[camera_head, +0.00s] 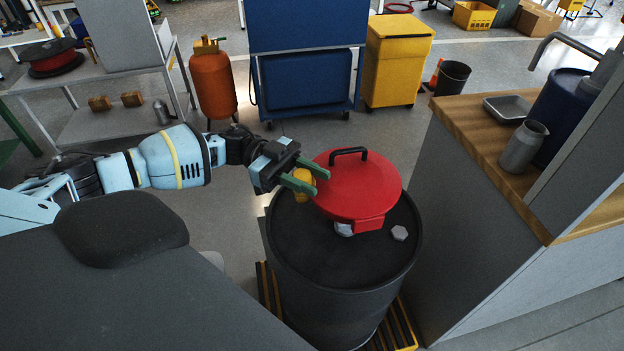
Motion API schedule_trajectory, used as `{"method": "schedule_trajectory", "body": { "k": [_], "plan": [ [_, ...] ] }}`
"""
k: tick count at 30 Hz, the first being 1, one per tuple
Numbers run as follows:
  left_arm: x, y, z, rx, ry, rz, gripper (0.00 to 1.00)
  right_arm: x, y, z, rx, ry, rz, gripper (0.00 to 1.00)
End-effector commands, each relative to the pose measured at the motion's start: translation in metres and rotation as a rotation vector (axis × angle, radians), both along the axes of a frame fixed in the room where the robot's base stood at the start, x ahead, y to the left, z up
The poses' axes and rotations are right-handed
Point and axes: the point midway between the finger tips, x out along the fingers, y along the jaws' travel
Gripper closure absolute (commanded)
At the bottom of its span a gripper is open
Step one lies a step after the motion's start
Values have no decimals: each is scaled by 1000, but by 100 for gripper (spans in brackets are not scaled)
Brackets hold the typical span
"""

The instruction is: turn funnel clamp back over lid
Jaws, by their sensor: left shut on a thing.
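The red funnel lid (362,183) with its black handle (348,152) lies shut over the top of a black drum (310,245). A red block (368,224) sticks out at the lid's front edge. A yellow piece (303,181), which looks like the funnel clamp, is at the lid's left side. My left gripper (308,179) reaches in from the left with its green fingers around the yellow piece and is shut on it. The fingers hide part of the piece, and I cannot tell how far it overlaps the lid. My right gripper is not in view.
A grey hex cap (399,233) sits on the drum top. The drum stands on a yellow-edged pallet (403,330). A wood-topped counter (500,165) stands close on the right. A blue cabinet (306,80), a yellow bin (396,60) and an orange gas cylinder (213,85) stand behind.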

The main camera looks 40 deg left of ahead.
Motion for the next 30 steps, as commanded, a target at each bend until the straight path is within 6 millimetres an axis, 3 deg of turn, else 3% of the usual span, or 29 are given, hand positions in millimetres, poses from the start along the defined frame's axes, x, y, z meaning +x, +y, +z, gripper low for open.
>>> {"method": "schedule_trajectory", "body": {
  "k": [16,17,21,30],
  "plan": [
    [0,-1,1,-3,-1,-24,89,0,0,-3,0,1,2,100],
    [0,-1,1,-3,-1,-24,62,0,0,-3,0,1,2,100],
    [0,-1,1,-3,-1,-23,44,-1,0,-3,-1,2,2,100],
    [0,1,0,-1,0,-22,44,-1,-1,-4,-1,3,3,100]
  ]
}}
